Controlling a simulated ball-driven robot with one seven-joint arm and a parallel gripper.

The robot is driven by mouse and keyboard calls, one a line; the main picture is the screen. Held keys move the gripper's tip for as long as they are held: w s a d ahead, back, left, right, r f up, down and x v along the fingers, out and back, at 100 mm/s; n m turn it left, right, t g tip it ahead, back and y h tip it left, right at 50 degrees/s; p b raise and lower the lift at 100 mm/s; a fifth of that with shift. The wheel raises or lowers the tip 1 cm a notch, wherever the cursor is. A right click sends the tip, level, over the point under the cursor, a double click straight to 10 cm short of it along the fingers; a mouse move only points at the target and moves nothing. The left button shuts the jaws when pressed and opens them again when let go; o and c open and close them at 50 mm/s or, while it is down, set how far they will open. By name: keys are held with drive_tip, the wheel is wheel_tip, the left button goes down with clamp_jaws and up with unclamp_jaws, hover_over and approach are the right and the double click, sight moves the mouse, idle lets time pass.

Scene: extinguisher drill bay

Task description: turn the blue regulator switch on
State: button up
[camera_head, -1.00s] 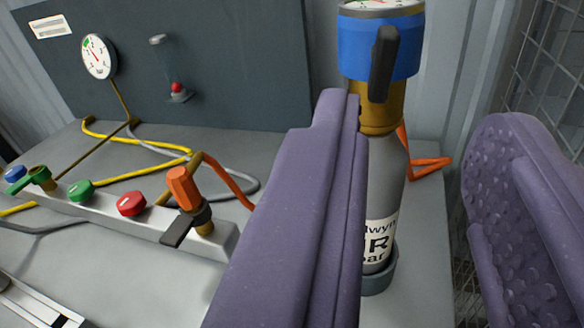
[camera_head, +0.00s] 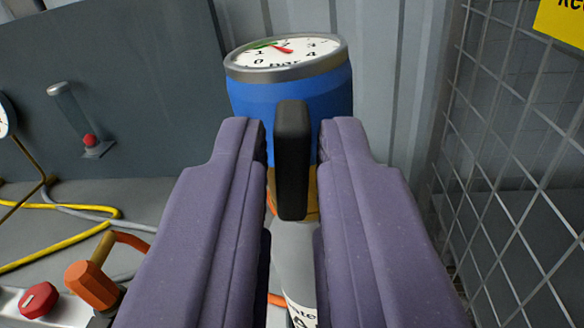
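The blue regulator (camera_head: 255,105) sits on top of a grey cylinder (camera_head: 296,258), with a dial gauge (camera_head: 285,55) on its top face. Its black switch lever (camera_head: 291,160) points toward me and stands upright in the picture. My gripper (camera_head: 292,150) has its two purple fingers on either side of the lever. The fingers are partly closed, and a thin gap seems to show on each side of the lever. The brass neck below the regulator and much of the cylinder are hidden behind the fingers.
A manifold with a red knob (camera_head: 38,300) and an orange-handled valve (camera_head: 92,284) is at lower left. A yellow hose (camera_head: 60,253) lies on the bench. A dark panel (camera_head: 130,60) stands behind at left; a wire mesh (camera_head: 510,150) is close at right.

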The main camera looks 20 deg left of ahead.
clamp_jaws()
drive_tip(key=shift+f+n+b, duration=0.15)
drive_tip(key=shift+n+b, duration=0.35)
drive_tip(key=shift+b, duration=0.45)
drive_tip(key=shift+n, duration=0.3)
drive_tip(key=shift+o, duration=2.4)
unclamp_jaws()
